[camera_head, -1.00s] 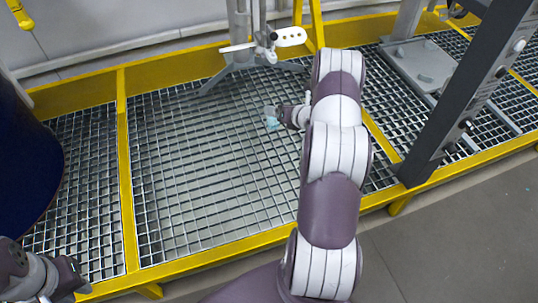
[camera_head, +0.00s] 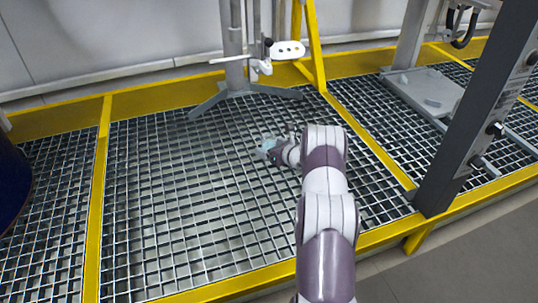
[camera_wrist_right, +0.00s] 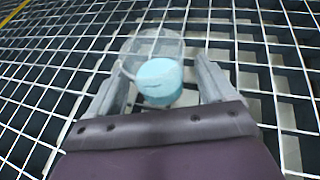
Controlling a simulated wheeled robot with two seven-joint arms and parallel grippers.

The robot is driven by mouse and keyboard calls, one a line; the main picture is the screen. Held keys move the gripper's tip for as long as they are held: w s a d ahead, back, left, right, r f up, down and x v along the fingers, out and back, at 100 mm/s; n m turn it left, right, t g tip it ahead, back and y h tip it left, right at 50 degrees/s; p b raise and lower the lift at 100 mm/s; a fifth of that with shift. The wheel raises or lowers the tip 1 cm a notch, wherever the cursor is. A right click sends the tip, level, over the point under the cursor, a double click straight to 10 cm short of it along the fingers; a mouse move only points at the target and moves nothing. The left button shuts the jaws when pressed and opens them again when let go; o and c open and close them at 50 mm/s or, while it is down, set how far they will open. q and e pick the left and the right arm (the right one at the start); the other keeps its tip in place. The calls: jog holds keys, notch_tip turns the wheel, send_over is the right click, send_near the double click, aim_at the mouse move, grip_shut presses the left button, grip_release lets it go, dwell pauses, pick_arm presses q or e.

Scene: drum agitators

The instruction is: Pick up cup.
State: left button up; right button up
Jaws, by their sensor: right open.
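A clear cup with light blue contents (camera_wrist_right: 158,75) is on the metal grating in the right wrist view. It lies between the two fingers of my right gripper (camera_wrist_right: 160,90), which are spread apart, one on each side of it. I cannot tell whether either finger touches it. In the head view the cup (camera_head: 268,146) is a small pale blue shape at the tip of my right gripper (camera_head: 277,151), low over the grating and partly hidden by it. My left gripper is out of the head view.
The grating (camera_head: 190,215) has raised yellow edge beams (camera_head: 97,200). A grey stand (camera_head: 236,75) with splayed feet and a white lever rises behind the cup. A dark grey post (camera_head: 470,120) stands at the right. A dark blue drum (camera_head: 12,182) is at the left edge. The grating's middle is clear.

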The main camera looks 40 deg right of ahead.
aim_at(270, 136)
jog(key=shift+w, duration=0.15)
jog(key=c, duration=1.1)
jog(key=shift+r, duration=0.1)
jog(key=shift+r+p, duration=0.5)
jog(key=shift+p, duration=0.15)
notch_tip(270, 136, up, 4)
jog(key=p, duration=0.3)
jog(key=shift+f, duration=0.2)
jog(key=s+r+p, duration=0.3)
jog(key=s+r, duration=0.1)
jog(key=s+r+p, duration=0.3)
jog(key=r+p, duration=0.1)
jog(key=s+a+r+p, duration=0.1)
jog(key=s+r+p, duration=0.3)
jog(key=shift+s+r, duration=0.1)
jog(key=shift+s, duration=0.2)
